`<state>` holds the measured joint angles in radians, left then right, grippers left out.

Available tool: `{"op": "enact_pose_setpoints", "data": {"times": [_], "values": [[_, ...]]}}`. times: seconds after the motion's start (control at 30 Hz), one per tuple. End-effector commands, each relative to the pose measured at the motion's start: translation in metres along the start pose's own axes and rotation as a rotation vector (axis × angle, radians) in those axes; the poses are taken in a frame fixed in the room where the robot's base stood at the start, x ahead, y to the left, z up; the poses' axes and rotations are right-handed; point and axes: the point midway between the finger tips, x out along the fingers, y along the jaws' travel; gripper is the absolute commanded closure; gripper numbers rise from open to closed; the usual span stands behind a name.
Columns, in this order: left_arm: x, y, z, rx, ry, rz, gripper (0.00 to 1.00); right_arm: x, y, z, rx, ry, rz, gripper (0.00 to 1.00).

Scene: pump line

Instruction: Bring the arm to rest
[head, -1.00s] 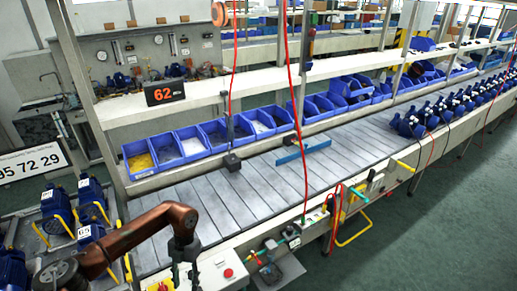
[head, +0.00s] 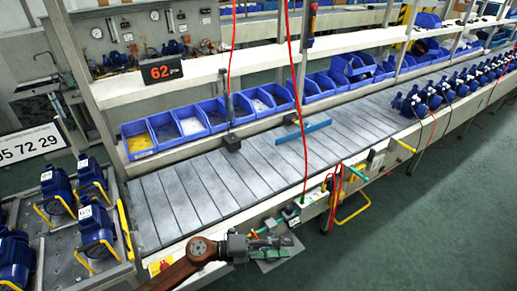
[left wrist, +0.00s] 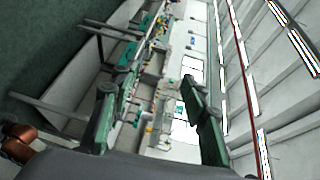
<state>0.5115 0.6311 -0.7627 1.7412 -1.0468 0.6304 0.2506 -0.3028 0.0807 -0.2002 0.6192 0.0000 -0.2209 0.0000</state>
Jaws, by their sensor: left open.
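My left arm (head: 190,262) comes in at the bottom of the head view, brown with a grey wrist. My left gripper (head: 284,244) points to the right, in front of the conveyor's near edge. In the left wrist view its two fingers (left wrist: 155,105) stand wide apart with nothing held between them. My right gripper is in neither view.
The slatted conveyor (head: 205,190) is mostly bare, with a blue bar (head: 303,131) across it. Blue pumps (head: 415,103) line its far right. More pumps (head: 95,228) stand on a rack at left. Green floor (head: 430,230) is open at right.

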Motion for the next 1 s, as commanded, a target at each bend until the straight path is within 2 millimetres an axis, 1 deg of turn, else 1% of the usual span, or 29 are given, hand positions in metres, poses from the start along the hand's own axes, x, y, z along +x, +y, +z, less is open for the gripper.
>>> {"op": "enact_pose_setpoints", "data": {"times": [0.03, 0.07, 0.1, 0.17, 0.2, 0.27, 0.3, 0.33, 0.37, 0.4, 0.47, 0.5, 0.57, 0.6, 0.67, 0.7, 0.77, 0.8, 0.83, 0.9, 1.0], "values": [[-0.006, -0.022, 0.012, -0.069, -0.102, -0.115, 0.59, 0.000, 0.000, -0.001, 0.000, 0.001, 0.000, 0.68], [-0.013, -0.033, 0.023, -0.109, -0.167, -0.176, 0.59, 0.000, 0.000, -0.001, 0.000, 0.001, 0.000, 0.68], [-0.026, -0.045, 0.038, -0.168, -0.258, -0.253, 0.59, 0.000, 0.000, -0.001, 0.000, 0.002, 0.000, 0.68], [-0.052, -0.056, 0.062, -0.263, -0.398, -0.355, 0.59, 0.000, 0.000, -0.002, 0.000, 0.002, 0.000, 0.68], [-0.074, -0.057, 0.078, -0.333, -0.493, -0.415, 0.59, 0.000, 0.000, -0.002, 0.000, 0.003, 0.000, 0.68], [-0.110, -0.051, 0.099, -0.442, -0.639, -0.491, 0.59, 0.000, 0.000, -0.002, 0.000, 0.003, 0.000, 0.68], [-0.136, -0.041, 0.110, -0.518, -0.735, -0.533, 0.59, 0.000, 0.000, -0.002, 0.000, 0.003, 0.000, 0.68], [-0.155, -0.032, 0.117, -0.574, -0.804, -0.558, 0.59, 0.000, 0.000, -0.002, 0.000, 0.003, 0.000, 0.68], [-0.173, -0.020, 0.122, -0.629, -0.870, -0.578, 0.59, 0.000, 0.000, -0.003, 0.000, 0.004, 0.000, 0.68], [-0.198, -0.004, 0.126, -0.702, -0.954, -0.601, 0.59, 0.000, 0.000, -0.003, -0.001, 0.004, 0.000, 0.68], [-0.232, 0.024, 0.127, -0.812, -1.073, -0.623, 0.59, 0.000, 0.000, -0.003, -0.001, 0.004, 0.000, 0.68], [-0.253, 0.044, 0.124, -0.883, -1.150, -0.631, 0.59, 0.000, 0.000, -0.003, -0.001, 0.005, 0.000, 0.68], [-0.283, 0.075, 0.115, -0.991, -1.258, -0.634, 0.59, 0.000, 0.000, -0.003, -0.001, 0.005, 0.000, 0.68], [-0.301, 0.096, 0.106, -1.063, -1.324, -0.632, 0.59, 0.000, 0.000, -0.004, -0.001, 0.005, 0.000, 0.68], [-0.326, 0.129, 0.088, -1.170, -1.422, -0.619, 0.59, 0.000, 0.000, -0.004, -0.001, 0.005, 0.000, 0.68], [-0.341, 0.149, 0.074, -1.242, -1.483, -0.606, 0.59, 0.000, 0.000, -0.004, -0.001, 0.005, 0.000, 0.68], [-0.360, 0.179, 0.048, -1.349, -1.571, -0.580, 0.59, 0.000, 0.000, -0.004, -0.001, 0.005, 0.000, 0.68], [-0.372, 0.197, 0.029, -1.420, -1.624, -0.558, 0.59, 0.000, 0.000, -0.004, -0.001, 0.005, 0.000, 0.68], [-0.379, 0.210, 0.015, -1.470, -1.659, -0.541, 0.59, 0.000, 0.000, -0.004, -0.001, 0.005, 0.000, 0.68], [-0.392, 0.234, -0.017, -1.574, -1.731, -0.498, 0.59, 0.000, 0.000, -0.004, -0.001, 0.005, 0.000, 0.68], [-0.404, 0.257, -0.055, -1.690, -1.802, -0.443, 0.59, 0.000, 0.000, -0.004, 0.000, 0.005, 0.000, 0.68]]}}
